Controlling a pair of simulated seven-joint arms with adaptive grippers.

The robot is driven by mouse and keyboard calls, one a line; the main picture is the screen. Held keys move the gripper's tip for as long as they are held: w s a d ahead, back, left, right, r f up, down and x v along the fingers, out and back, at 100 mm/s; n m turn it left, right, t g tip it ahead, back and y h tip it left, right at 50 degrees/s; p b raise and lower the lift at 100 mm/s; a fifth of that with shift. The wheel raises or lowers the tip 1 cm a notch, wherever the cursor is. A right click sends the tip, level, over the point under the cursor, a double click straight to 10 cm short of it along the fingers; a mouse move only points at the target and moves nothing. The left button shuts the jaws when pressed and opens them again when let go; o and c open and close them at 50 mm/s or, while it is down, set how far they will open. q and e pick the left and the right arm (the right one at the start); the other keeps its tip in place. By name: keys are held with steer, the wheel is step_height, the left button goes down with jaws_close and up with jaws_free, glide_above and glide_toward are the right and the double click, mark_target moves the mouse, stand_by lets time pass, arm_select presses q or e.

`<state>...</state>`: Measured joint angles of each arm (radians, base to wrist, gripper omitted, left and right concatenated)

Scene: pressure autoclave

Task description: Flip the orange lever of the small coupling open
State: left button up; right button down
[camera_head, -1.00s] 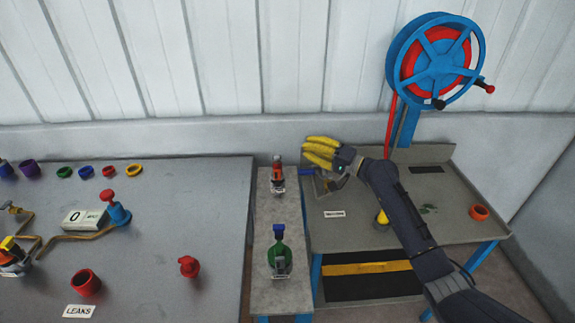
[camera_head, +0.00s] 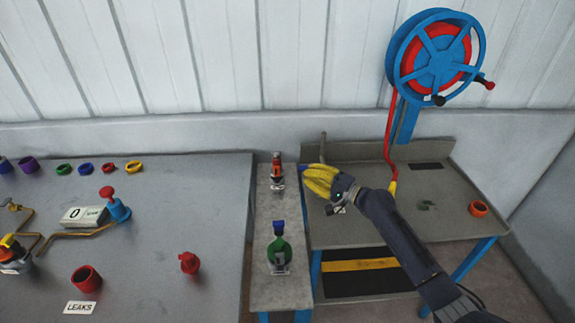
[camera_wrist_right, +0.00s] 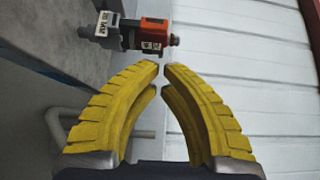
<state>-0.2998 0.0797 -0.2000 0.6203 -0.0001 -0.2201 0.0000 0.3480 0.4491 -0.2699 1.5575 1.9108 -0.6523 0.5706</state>
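The small coupling (camera_head: 277,170), with its orange-red part, stands at the back of the narrow grey bench. In the right wrist view the coupling (camera_wrist_right: 153,36) is just beyond my fingertips, orange and dark grey with a white tag. I cannot tell clearly how its lever is set. My right gripper (camera_head: 305,174) has yellow fingers pointing left, just right of the coupling and apart from it. In the right wrist view the gripper's tips (camera_wrist_right: 162,70) come together with nothing between them. My left gripper is not in view.
A green blue-topped fitting (camera_head: 279,249) stands at the front of the narrow bench (camera_head: 268,295). The right table (camera_head: 440,170) holds an orange ring (camera_head: 478,208). A red hose (camera_head: 388,140) hangs from a blue reel (camera_head: 437,57). The left table (camera_head: 150,265) carries several coloured fittings.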

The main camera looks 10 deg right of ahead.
mark_target(277, 171)
steer(key=x, duration=1)
steer(key=shift+d, duration=0.1)
stand_by(0.3)
